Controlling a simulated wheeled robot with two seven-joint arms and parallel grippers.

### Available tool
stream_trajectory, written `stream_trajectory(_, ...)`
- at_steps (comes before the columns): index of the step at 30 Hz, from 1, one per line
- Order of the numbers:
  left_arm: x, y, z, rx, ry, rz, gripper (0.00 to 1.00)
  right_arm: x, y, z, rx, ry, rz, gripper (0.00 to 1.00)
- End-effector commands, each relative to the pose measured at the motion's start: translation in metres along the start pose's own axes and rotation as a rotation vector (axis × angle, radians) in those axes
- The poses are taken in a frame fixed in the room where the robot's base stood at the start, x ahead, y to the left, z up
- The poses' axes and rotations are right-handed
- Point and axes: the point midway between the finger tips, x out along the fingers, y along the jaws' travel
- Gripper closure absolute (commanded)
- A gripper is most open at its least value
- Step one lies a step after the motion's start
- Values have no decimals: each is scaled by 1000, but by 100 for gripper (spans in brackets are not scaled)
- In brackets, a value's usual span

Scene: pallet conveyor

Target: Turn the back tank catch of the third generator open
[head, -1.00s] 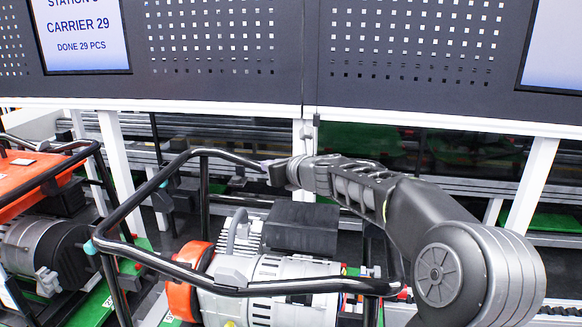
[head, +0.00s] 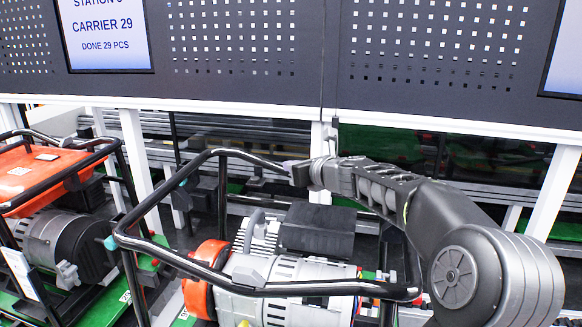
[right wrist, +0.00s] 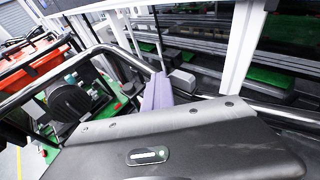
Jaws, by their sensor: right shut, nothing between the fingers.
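A generator with a black tubular frame (head: 140,215) and no orange tank on top stands in the middle of the head view. A grey catch (head: 246,275) sits on its front rail. My right gripper (head: 291,165) is shut and empty, with its tips at the back rail of this frame. In the right wrist view its pale purple-grey fingers (right wrist: 157,92) reach the rail, and a dark grey block (right wrist: 182,80) shows just beyond them. The back catch is not clearly made out by the fingertips, so its turn cannot be told. My left gripper is out of view.
A generator with an orange tank (head: 45,170) stands to the left. A dark perforated panel with screens (head: 105,35) hangs over the back. White posts (head: 322,150) and conveyor rails stand behind the frame. A black box (head: 318,230) lies inside the frame below my wrist.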

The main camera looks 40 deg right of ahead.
Motion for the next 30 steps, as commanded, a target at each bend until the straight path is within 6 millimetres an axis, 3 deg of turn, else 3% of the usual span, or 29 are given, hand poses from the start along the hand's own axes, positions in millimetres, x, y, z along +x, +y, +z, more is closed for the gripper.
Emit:
stream_trajectory(10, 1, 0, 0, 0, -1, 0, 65, -8, -9, 1, 0, -2, -22, 100)
stream_trajectory(22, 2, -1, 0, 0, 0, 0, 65, -67, -1, 2, -3, -3, -8, 100)
stream_trajectory(30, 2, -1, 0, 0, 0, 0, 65, -79, 2, 0, -2, 0, -1, 100)
